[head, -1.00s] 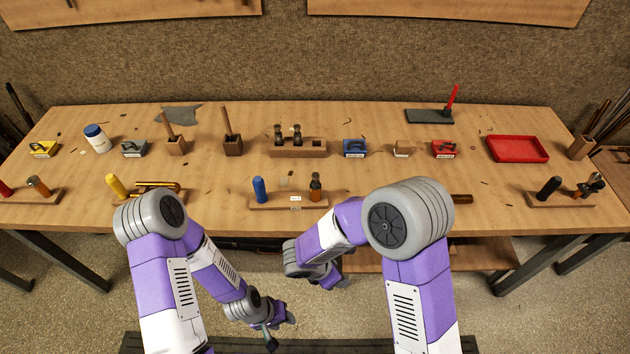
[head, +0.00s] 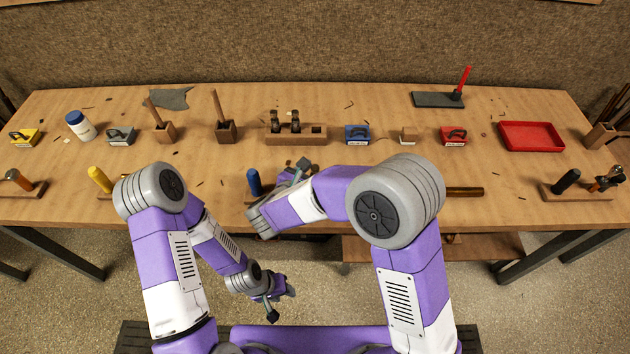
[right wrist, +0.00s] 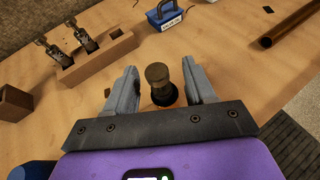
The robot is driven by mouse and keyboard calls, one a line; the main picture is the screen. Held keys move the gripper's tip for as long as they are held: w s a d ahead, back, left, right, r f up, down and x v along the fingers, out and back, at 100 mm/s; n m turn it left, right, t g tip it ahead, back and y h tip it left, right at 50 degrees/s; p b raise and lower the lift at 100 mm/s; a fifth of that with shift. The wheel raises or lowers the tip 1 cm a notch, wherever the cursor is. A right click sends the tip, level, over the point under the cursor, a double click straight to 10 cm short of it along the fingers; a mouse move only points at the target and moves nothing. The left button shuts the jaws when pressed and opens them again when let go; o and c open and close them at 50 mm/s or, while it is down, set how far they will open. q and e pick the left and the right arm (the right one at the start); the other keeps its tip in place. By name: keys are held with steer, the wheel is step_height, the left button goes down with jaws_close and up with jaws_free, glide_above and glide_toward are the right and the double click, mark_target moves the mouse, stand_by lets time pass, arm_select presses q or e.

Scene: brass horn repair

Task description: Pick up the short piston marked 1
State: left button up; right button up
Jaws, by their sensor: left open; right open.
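The block also shows in the right wrist view (right wrist: 109,56). My right gripper (head: 300,168) is open over the front middle of the bench. In the right wrist view its fingers (right wrist: 160,70) stand either side of an upright brass-topped dark piece (right wrist: 158,84), with a gap visible; what that piece is I cannot tell. My left gripper (head: 276,298) is open and empty, low in front of the bench.
A blue-handled tool (head: 254,182) stands left of my right gripper. A blue block (head: 357,136), a red block (head: 453,136) and a red tray (head: 531,137) sit farther right. A dark brown tube (head: 466,191) lies at the front edge.

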steer(key=shift+x, duration=1.05)
jaws_close()
